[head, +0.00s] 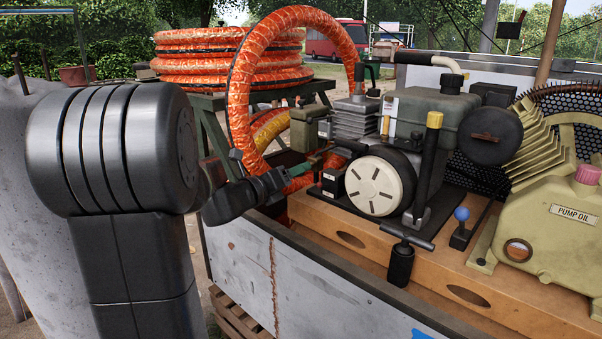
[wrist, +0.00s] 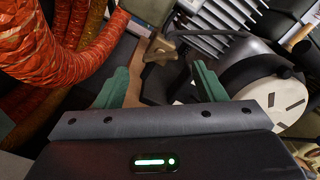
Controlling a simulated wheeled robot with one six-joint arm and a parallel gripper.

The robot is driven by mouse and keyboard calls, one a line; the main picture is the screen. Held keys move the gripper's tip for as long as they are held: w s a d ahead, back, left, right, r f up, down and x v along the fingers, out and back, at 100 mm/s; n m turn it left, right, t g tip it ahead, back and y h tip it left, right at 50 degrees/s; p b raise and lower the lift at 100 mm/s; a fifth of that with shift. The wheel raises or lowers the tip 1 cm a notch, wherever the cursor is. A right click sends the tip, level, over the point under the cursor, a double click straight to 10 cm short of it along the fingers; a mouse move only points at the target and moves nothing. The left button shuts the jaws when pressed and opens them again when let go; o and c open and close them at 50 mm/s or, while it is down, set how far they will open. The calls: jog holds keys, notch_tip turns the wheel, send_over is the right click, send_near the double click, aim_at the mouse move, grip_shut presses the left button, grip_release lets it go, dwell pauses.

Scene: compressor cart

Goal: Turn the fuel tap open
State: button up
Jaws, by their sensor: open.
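A small brass-coloured lobed handle (wrist: 160,48), which looks like the fuel tap, shows in the wrist view beside the engine's grey cooling fins. It lies ahead of my gripper (wrist: 161,78), roughly centred between the two green fingers and beyond their tips. The fingers are apart with nothing between them. In the head view my gripper (head: 318,163) reaches in from the left to the near left side of the engine (head: 432,110). I cannot make out the tap clearly in the head view.
An orange ribbed hose (head: 238,95) arches close beside my gripper. The white round starter cover (head: 374,186) is to its right. A dark T-handle (head: 402,255) stands at the cart's front edge. The cream pump (head: 550,220) is far right.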

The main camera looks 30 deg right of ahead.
jog(key=shift+x, duration=1.8)
jog(key=c, duration=1)
jog(key=n+p, duration=0.4)
jog(key=n, duration=0.1)
jog(key=shift+r+n, duration=0.15)
jog(key=shift+n, duration=0.15)
jog(key=n+p, duration=0.3)
jog(key=n, duration=0.2)
jog(key=shift+f+p, duration=0.2)
jog(key=shift+p, duration=0.1)
